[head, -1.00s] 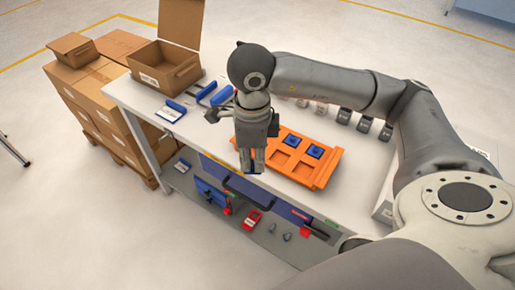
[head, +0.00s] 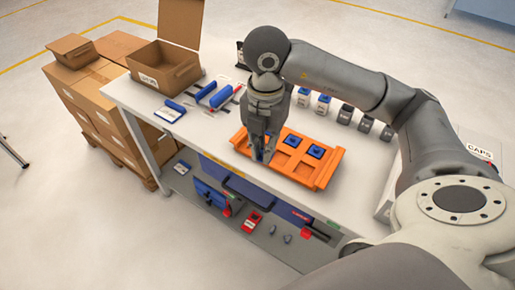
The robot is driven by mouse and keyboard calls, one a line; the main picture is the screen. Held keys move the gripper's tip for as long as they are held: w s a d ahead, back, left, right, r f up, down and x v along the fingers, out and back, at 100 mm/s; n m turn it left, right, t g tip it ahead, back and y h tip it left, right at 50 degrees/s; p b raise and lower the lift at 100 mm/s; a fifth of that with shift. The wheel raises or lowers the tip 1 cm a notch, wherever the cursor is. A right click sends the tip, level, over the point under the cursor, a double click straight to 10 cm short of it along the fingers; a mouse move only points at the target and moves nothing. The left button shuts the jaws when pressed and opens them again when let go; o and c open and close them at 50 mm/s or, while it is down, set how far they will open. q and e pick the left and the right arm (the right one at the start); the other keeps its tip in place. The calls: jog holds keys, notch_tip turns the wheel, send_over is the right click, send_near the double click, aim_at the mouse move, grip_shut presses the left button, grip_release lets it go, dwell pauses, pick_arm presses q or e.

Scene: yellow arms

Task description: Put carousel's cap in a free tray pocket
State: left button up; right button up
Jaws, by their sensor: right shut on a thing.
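The orange tray (head: 323,179) lies on the white table. Two blue caps, one (head: 291,141) and another (head: 316,151), sit in its back pockets. Front pockets, one (head: 283,160) and another (head: 304,170), look empty. My right gripper (head: 261,157) points down over the tray's left part and hides pockets there. It is shut on the cap, of which only a little blue shows between the fingers; whether it touches the tray I cannot tell. I cannot make out the carousel. My left gripper is out of view.
Several small containers (head: 345,114) stand in a row behind the tray. Blue-handled tools (head: 220,97) lie to the left, near an open cardboard box (head: 165,66). A box marked CAPS (head: 480,150) is at the right, partly behind my arm. A lower shelf (head: 270,240) holds tools.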

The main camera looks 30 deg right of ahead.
jog(key=shift+d+m, duration=0.15)
jog(key=shift+m, duration=0.65)
jog(key=shift+w+d, duration=0.1)
jog(key=shift+w, duration=0.1)
jog(key=w+d+f+p, duration=0.1)
jog(key=w+d+f, duration=0.1)
jog(key=w+f, duration=0.1)
jog(key=w+d+f+p, duration=0.1)
jog(key=w+d+f, duration=0.1)
jog(key=w+f, duration=0.1)
jog(key=w+d+f+p, duration=0.1)
jog(key=w+d+f, duration=0.1)
jog(key=w, duration=0.3)
jog(key=shift+w+f+p, duration=0.2)
jog(key=shift+f+p, duration=0.1)
jog(key=shift+f, duration=0.15)
jog(key=shift+w+d+f, duration=0.1)
jog(key=shift+w+f, duration=0.15)
jog(key=shift+f, duration=0.2)
notch_tip(320, 180, down, 3)
jog(key=shift+r+p, duration=0.1)
jog(key=shift+p, duration=0.8)
jog(key=shift+f, duration=0.2)
jog(key=shift+f, duration=0.1)
